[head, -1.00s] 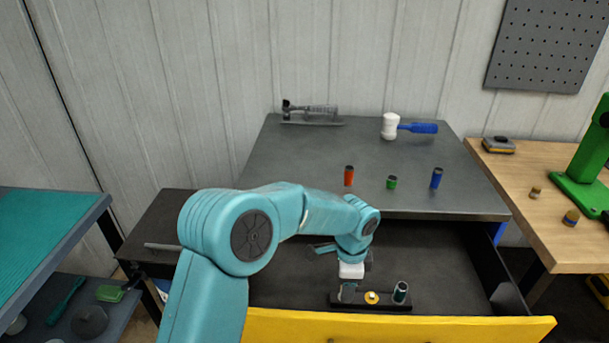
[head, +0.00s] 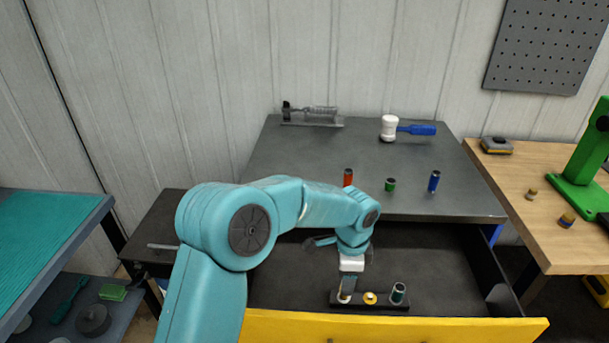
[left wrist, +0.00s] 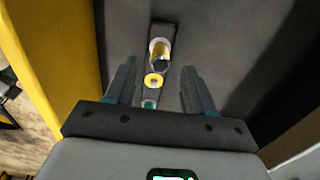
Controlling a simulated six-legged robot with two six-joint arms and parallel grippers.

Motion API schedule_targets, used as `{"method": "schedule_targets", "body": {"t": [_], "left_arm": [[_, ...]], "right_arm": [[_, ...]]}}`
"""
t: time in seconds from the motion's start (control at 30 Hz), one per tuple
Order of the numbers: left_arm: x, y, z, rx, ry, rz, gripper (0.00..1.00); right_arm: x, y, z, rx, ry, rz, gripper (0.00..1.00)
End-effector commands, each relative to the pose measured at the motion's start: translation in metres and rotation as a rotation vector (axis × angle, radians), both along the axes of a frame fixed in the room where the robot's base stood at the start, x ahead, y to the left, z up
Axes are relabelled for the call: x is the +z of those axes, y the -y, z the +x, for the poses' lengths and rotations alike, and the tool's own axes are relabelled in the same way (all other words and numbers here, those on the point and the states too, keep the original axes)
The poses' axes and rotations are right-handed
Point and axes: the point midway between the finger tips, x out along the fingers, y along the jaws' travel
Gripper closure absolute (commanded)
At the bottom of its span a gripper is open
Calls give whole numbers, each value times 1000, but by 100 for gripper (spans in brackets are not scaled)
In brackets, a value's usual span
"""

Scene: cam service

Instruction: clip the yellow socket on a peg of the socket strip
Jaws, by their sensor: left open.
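The dark socket strip (head: 385,306) lies in the open drawer, just behind its yellow front. My right gripper is out of view.
Red (head: 348,177), green (head: 390,184) and blue (head: 434,181) sockets stand on the grey cabinet top (head: 300,165). A white and blue mallet (head: 412,129) lies behind them. The yellow drawer front (head: 430,330) and side walls bound the strip. The drawer's right part is clear.

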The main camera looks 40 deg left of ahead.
Motion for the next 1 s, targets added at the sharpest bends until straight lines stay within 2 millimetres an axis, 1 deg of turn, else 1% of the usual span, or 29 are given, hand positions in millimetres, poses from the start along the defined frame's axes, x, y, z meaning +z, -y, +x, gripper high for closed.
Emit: {"method": "schedule_targets", "body": {"t": [0.03, 1.0], "left_arm": [[4, 0, 0, 0, 0, 0, 46], [43, 0, 0, 0, 1, 0, 46]], "right_arm": [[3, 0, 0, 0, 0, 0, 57], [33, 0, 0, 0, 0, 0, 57]]}}
